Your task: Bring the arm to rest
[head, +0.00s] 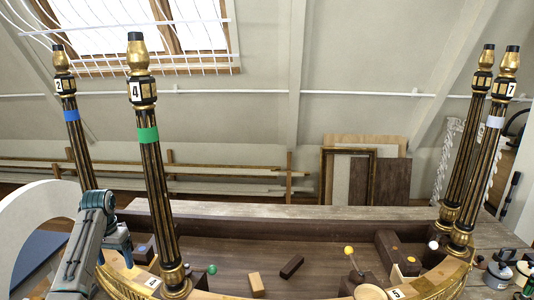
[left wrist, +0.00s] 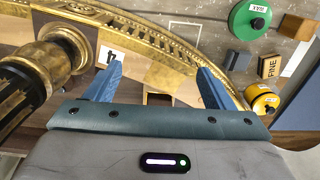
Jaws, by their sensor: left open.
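My left arm comes in from the left in the head view. Its left gripper (head: 124,258) is low beside the post marked 4 (head: 153,160), partly hidden by it. In the left wrist view the left gripper (left wrist: 161,72) has its two blue fingers wide apart, with nothing between them. The fingers reach over the console's gilt rim (left wrist: 175,45), near the plate marked 4 (left wrist: 112,55) and the foot of a dark, gold-banded post (left wrist: 58,58). I cannot tell whether they touch the rim. My right gripper is not in view.
Inside the console (head: 225,235) are a tan block (head: 257,284), a dark block (head: 291,266) and a yellow-knobbed lever (head: 350,252). Posts 2 (head: 74,130) and 7 (head: 490,150) stand tall. A green disc (left wrist: 250,18) and a yellow round item (left wrist: 262,98) lie beyond the rim.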

